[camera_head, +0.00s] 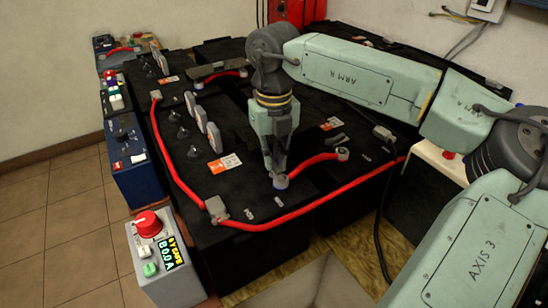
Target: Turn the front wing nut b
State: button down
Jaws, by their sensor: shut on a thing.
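My gripper (279,172) points straight down at the front of the black battery bank (255,235). Its fingers are shut on a small fitting at the left end of a short red cable, taken to be the front wing nut b. The fingers hide most of the nut. A blue-grey base (281,184) shows just under the fingertips. The short red cable (312,160) runs from there to a grey terminal (342,154) at its right end. I cannot tell how far the nut is turned.
A long red cable (300,215) curves along the bank's left and front edges. Upright grey plates (201,118) and black caps stand left of my gripper. A grey box with a red knob and a display (160,255) stands at the front left. Tiled floor (50,220) lies left.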

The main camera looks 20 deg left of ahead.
aim_at(274, 162)
jog(key=shift+n, duration=0.6)
jog(key=shift+w, duration=0.1)
jog(key=c, duration=1.7)
grip_release()
notch_tip(274, 162, up, 12)
jog(key=shift+r, duration=0.1)
